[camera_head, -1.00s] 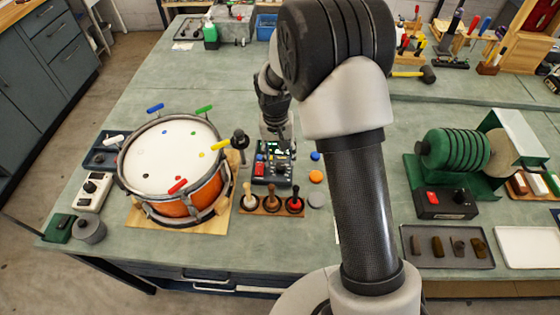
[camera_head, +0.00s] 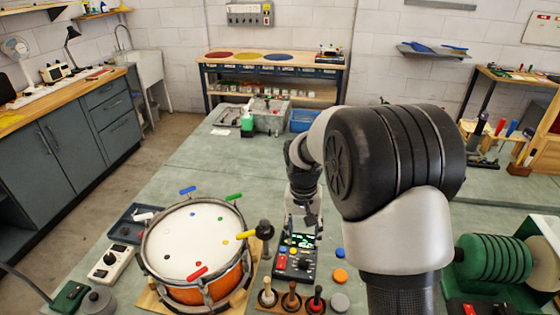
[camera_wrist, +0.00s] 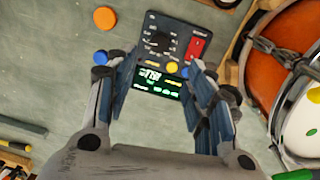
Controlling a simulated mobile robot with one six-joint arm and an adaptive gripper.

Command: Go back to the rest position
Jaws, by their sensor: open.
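My gripper (camera_head: 302,216) hangs over the bench just behind a dark control box (camera_head: 294,262) with a lit display and coloured buttons. In the wrist view my gripper (camera_wrist: 163,88) has its two fingers spread apart with nothing between them. The control box (camera_wrist: 178,35) shows beyond the fingertips, with its green-lit screen, black knob and red switch. In the head view my arm's dark joint hides part of the bench to the right.
An orange drum (camera_head: 196,252) with coloured clamp handles stands left of the control box. Mallets in a wooden stand (camera_head: 290,303) and coloured discs (camera_head: 340,276) lie in front. A green roller machine (camera_head: 490,258) stands at right. The bench behind my gripper is largely clear.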

